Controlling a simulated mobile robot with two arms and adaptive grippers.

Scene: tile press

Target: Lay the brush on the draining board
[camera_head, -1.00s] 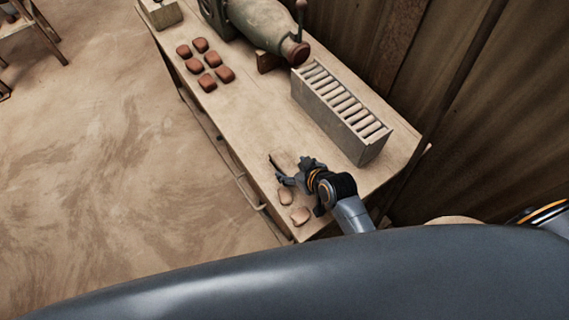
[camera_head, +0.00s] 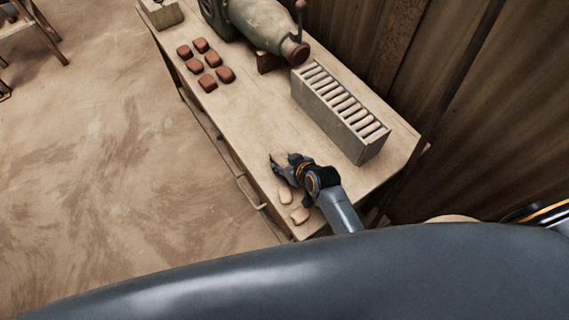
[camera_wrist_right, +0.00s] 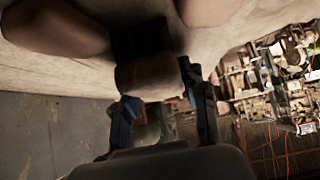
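I cannot make out a brush or a draining board in either view. My right gripper (camera_head: 281,168) is low over the near end of the wooden bench (camera_head: 245,120), its fingers apart. In the right wrist view a brownish block (camera_wrist_right: 148,77) lies between its two fingers (camera_wrist_right: 163,100). I cannot tell whether they grip it. My left gripper is not in view.
A grey box with a row of slats or tiles (camera_head: 340,115) stands along the bench's wall side. Several red-brown tiles (camera_head: 209,83) lie farther up. A green press-like machine (camera_head: 262,27) is behind them. Bare bench separates tiles and gripper.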

